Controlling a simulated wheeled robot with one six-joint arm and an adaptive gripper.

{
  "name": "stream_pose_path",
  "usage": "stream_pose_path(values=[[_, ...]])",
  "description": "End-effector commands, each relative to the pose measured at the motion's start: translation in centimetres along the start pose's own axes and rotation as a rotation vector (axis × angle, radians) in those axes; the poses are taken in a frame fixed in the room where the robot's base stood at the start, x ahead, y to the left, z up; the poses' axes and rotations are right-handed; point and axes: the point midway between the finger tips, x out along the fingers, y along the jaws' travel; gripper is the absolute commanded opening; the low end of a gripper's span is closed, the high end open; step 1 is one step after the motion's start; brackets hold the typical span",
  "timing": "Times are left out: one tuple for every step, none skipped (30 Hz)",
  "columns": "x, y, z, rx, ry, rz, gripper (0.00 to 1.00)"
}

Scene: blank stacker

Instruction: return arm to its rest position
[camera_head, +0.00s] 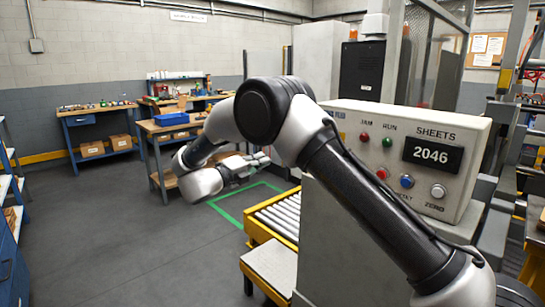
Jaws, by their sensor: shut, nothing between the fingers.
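My arm reaches up from the lower right of the head view, bends at a black joint near the centre, and folds back to the left.
A control box (440,185) with buttons and a display reading 2046 stands close behind my arm. A yellow roller conveyor (262,262) is below. Workbenches, one with a blue bin (171,119), stand behind. The floor (110,230) at left is clear.

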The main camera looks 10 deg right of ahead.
Motion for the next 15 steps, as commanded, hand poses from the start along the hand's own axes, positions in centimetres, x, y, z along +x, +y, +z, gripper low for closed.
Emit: stream_pose_path(values=[[-0.8,0.0,0.0,0.000,-0.002,0.001,0.00],[-1.2,0.0,0.0,0.000,-0.001,0.001,0.00],[-1.6,0.0,0.0,0.000,-0.001,0.001,0.00],[-1.9,0.0,0.0,0.000,-0.001,0.001,0.00],[-2.1,0.0,0.0,-0.002,-0.001,0.001,0.00],[-2.4,0.0,0.0,-0.013,-0.001,0.001,0.00],[-2.5,0.2,0.2,-0.030,-0.008,0.010,0.00],[-2.6,0.7,0.6,-0.047,-0.024,0.030,0.00],[-2.6,1.5,1.4,-0.074,-0.059,0.063,0.00],[-2.7,2.3,2.3,-0.096,-0.100,0.091,0.00],[-2.8,3.1,3.4,-0.125,-0.155,0.120,0.00],[-3.1,4.7,4.9,-0.183,-0.247,0.163,0.00],[-3.5,6.1,5.9,-0.237,-0.328,0.196,0.00],[-4.1,7.8,6.8,-0.301,-0.417,0.229,0.00],[-5.3,9.9,7.8,-0.394,-0.545,0.272,0.00]])
